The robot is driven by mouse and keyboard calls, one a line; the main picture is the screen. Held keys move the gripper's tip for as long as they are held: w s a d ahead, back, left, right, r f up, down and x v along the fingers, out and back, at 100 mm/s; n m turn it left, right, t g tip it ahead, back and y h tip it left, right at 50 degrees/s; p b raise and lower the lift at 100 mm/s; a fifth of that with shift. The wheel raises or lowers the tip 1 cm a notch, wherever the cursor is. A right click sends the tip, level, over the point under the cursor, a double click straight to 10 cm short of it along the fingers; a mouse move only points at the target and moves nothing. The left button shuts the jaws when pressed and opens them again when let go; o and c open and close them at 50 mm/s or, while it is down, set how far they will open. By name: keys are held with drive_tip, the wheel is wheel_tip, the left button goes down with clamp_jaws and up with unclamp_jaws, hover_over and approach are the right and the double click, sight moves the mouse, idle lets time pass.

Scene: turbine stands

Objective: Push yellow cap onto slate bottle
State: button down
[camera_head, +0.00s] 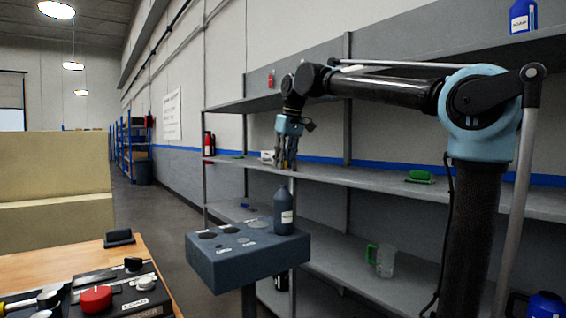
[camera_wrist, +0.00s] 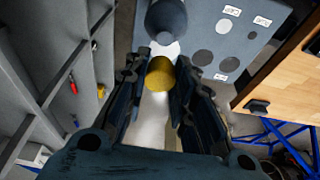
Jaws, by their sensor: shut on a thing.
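The slate bottle (camera_head: 284,212) stands upright on the right side of a blue-grey stand, with a pale label on its front. In the wrist view its dark rounded top (camera_wrist: 166,20) shows just beyond my fingertips. My gripper (camera_head: 287,162) points down above the bottle, with a gap between them in the head view. In the wrist view the yellow cap (camera_wrist: 160,74) sits between my gripper's fingers (camera_wrist: 155,72), which are shut on it. The cap cannot be made out clearly in the head view, where the fingers hide it.
The blue-grey stand (camera_head: 245,262) has several round marks or recesses on top. Grey shelving (camera_head: 345,180) runs behind, holding a green item (camera_head: 419,177) and a green-handled jug (camera_head: 381,260). A wooden workbench (camera_head: 60,266) with tools and a red knob is at lower left.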

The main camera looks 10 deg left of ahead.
hover_over(283, 190)
drive_tip(key=shift+w+d+f, duration=0.1)
drive_tip(key=shift+w+f, duration=0.05)
drive_tip(key=shift+f, duration=1)
drive_tip(key=shift+w+d+f, duration=0.1)
drive_tip(key=shift+f, duration=1.05)
drive_tip(key=shift+s+f, duration=0.1)
drive_tip(key=shift+s, duration=0.05)
drive_tip(key=shift+s+d+f, duration=0.1)
drive_tip(key=shift+f, duration=1.2)
drive_tip(key=c, duration=1.3)
unclamp_jaws()
drive_tip(key=shift+f, duration=0.1)
drive_tip(key=shift+o, duration=1)
